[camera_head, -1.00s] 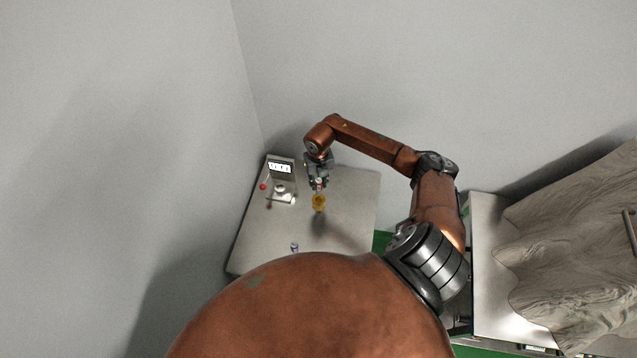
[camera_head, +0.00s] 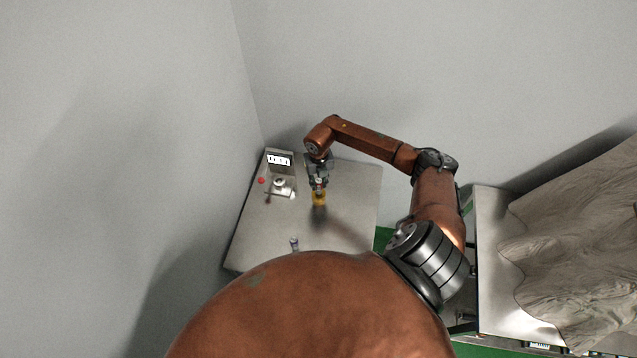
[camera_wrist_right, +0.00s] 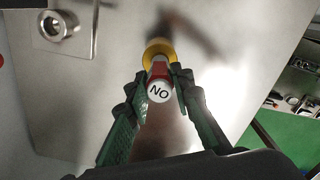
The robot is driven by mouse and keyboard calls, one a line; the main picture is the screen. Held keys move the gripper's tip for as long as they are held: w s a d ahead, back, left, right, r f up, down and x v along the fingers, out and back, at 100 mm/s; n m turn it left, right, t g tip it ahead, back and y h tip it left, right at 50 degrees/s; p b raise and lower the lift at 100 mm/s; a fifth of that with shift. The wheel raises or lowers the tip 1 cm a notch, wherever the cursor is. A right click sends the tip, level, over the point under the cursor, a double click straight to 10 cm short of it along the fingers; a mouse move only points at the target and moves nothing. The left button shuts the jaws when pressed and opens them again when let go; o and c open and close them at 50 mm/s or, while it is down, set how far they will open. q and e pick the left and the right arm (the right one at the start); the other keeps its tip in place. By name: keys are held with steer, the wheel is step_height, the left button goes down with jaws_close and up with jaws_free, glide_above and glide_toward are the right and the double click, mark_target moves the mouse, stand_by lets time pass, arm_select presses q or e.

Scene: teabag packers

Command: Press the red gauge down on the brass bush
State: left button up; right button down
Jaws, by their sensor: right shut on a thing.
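My right gripper (camera_head: 318,186) hangs over the table and is shut on the red gauge (camera_wrist_right: 159,70). In the right wrist view the gauge sits between the two green fingers, its white end marked "NO" facing the camera. The yellow brass bush (camera_head: 319,199) is just past the fingertips, in line with the gauge. It also shows in the right wrist view (camera_wrist_right: 158,47), around or behind the gauge's far end. The gauge hides part of the bush, so I cannot tell how deep the gauge sits. My left gripper is not in view.
A metal stand with a digit display (camera_head: 279,160) and a round metal seat (camera_head: 280,183) is left of the gripper. A small red knob (camera_head: 262,181) is beside it. A small pale object (camera_head: 294,243) stands near the table's front edge. The table (camera_head: 350,210) is clear at right.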

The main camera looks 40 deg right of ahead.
steer(key=shift+s+f+b, duration=0.1)
steer(key=shift+f+b, duration=0.35)
steer(key=shift+f, duration=0.15)
stand_by(2.0)
steer(key=shift+r+p, duration=2.05)
steer(key=shift+r, duration=1)
